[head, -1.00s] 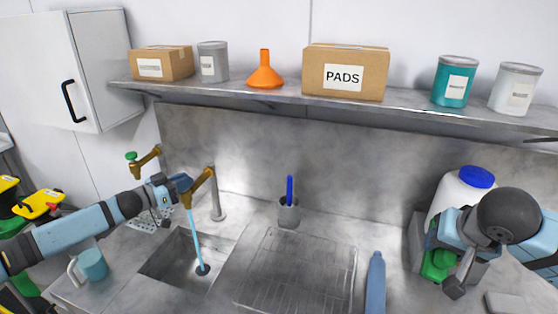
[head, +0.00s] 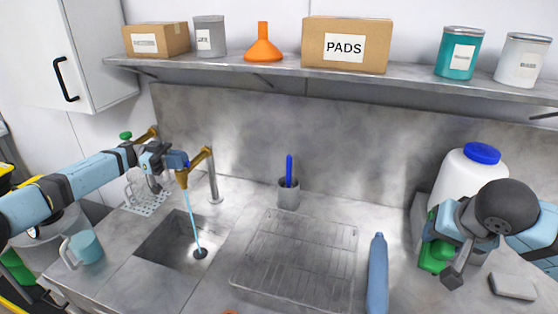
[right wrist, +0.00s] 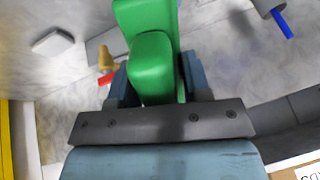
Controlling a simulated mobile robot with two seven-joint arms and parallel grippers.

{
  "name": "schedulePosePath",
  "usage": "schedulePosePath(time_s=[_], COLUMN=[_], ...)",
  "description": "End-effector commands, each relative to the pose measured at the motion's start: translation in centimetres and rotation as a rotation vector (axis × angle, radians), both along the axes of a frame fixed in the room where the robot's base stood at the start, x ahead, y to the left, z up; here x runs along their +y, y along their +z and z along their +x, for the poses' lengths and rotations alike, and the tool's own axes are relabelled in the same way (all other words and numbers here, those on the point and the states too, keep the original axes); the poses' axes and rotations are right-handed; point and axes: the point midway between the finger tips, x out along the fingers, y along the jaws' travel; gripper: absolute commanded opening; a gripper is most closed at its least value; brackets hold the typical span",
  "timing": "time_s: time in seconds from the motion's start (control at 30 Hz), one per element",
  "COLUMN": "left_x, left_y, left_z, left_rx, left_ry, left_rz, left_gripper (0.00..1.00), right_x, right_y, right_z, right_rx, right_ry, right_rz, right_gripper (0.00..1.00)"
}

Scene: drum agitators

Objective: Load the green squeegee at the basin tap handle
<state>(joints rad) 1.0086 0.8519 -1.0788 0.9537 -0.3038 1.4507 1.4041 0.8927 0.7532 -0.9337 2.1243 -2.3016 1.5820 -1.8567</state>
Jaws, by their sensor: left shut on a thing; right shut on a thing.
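The basin (head: 165,243) is sunk in the counter at left, with a brass tap (head: 198,166) on a grey post beside it. Water runs from its spout. My left gripper (head: 178,160) is shut at the tap's blue handle (head: 181,158), partly hidden by the jaws. My right gripper (head: 445,245) is at the right, in front of a white jug, shut on a green thing (head: 434,256) that seems to be the green squeegee. In the right wrist view the green thing (right wrist: 152,65) sits between the fingers; its far end is cut off.
Behind are a holder with a blue-handled tool (head: 289,195) and the white jug (head: 465,180). A blue mug (head: 85,247) stands left. A shelf (head: 250,65) with boxes and cans overhangs the counter.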

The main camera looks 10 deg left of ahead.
Motion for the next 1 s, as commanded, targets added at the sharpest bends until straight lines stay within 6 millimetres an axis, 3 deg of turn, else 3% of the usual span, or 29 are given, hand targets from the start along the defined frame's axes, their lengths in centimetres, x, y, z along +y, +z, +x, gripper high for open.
schedulePosePath(time_s=[0.03, 0.3, 0.9, 0.93, 1.0], left_x=[0.0, -0.1, -0.1, -0.1, -0.1], left_y=[-0.4, -0.1, 0.1, 0.1, 0.1], left_z=[0.1, 0.0, 0.0, 0.0, 0.0], left_rx=[-0.003, -0.002, -0.001, -0.001, -0.001], left_ry=[-0.027, -0.141, -0.178, -0.178, -0.178], left_rz=[-0.002, -0.002, -0.002, -0.002, -0.002], left_gripper=[0.0, 0.0, 0.0, 0.18, 0.34], right_x=[0.0, 0.0, 0.0, 0.0, 0.0], right_y=[-1.0, -2.5, -2.9, -2.9, -2.9], right_z=[0.0, 0.0, 0.0, 0.0, 0.0], right_rx=[-0.001, -0.001, -0.001, -0.001, -0.001], right_ry=[0.0, 0.0, 0.0, 0.0, 0.0], right_rz=[0.0, 0.0, 0.0, 0.0, 0.0], right_gripper=[0.22, 0.22, 0.22, 0.22, 0.22])
